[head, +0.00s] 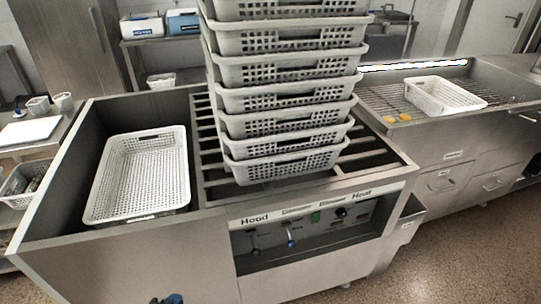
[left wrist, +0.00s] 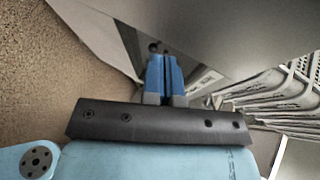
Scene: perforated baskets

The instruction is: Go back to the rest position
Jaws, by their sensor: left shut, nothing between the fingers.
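My right gripper is in neither view. A tall stack of white perforated baskets (head: 285,122) stands on the slatted rack. One empty white basket (head: 178,200) lies in the left bay.
The steel unit (head: 100,262) with a control panel (head: 318,222) fills the middle. Another white basket (head: 445,96) lies on the right-hand rack, near yellow items (head: 398,118). A side table with a white board (head: 28,131) stands at left. Floor (head: 450,255) is clear at lower right.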

